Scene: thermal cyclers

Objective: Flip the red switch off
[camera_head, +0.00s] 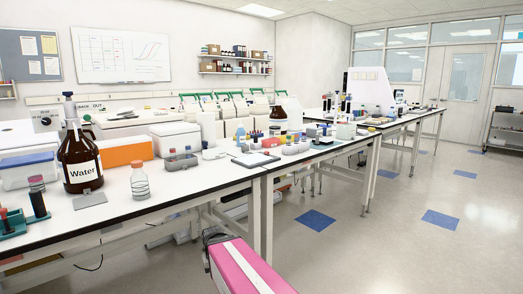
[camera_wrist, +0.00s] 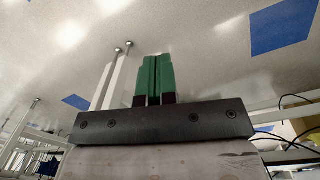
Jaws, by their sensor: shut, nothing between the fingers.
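My gripper (camera_wrist: 157,60) shows in the wrist view with its two green fingers pressed together and nothing between them. Behind the fingers are the floor and table legs, with no switch near them. I cannot make out a red switch in either view. In the head view, a row of devices with green handles (camera_head: 227,96), which look like thermal cyclers, stands along the back of the bench. Bottles and boxes in front partly hide them. The gripper does not show in the head view.
The near bench (camera_head: 150,212) is crowded with a brown water bottle (camera_head: 80,160), an orange box (camera_head: 126,150), a clear bottle (camera_head: 140,184) and racks. A second bench (camera_head: 408,118) stands farther back. The floor (camera_head: 400,240) to the right is open.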

